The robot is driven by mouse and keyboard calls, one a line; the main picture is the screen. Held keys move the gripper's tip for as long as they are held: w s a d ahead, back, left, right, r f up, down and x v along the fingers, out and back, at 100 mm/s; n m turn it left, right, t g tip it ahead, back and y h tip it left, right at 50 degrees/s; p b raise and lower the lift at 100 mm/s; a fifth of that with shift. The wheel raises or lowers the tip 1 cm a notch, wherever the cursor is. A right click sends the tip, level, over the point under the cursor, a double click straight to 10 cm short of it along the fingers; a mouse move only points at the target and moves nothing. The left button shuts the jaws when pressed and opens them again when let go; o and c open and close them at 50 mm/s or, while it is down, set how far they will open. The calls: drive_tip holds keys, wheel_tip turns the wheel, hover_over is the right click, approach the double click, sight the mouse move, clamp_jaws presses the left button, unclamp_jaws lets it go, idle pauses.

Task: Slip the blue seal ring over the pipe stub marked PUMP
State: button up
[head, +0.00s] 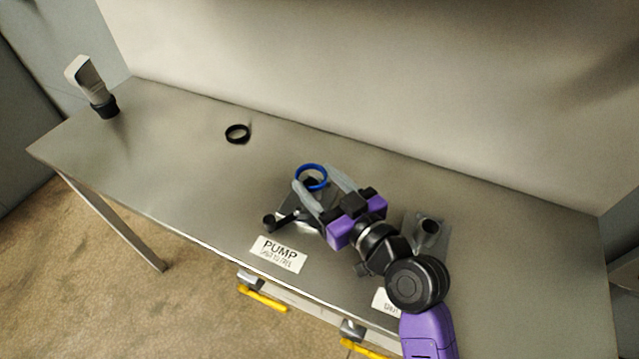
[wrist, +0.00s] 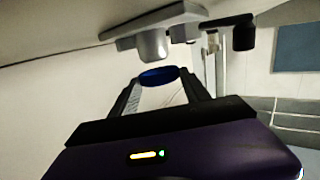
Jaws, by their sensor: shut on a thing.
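The blue seal ring (head: 311,177) is held between the fingertips of my gripper (head: 313,178), which is shut on it. In the wrist view the ring (wrist: 158,77) shows as a thin blue band between the two fingers. The table is at the top of that view, and the pipe stub (wrist: 153,47) points down from its plate toward the ring. A small gap seems to separate the ring from the stub's end. In the head view the ring and fingers partly hide this stub, behind the PUMP label (head: 280,253).
A black lever (head: 283,221) stands beside the held ring. A second stub (head: 428,228) is to the right, near my arm, with a partly hidden label (head: 386,302). The table's left part is mostly clear.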

sight(315, 196)
drive_tip(key=shift+g+h, duration=0.3)
wheel_tip(315, 196, down, 5)
drive_tip(key=shift+s+r, duration=0.15)
drive_tip(key=shift+r, duration=0.05)
drive_tip(key=o, duration=1.4)
drive_tip(key=shift+a, duration=0.1)
drive_tip(key=shift+s+d+r, duration=0.1)
drive_tip(key=shift+s+d, duration=0.25)
drive_tip(key=s+d+r, duration=0.1)
drive_tip(key=s+d, duration=0.1)
drive_tip(key=s+d+r+b, duration=0.1)
drive_tip(key=s+d+r, duration=0.1)
drive_tip(key=shift+s+r, duration=0.15)
drive_tip(key=shift+r, duration=0.05)
drive_tip(key=shift+s+d+r, duration=0.3)
drive_tip(key=shift+r, duration=0.4)
drive_tip(key=shift+r, duration=0.1)
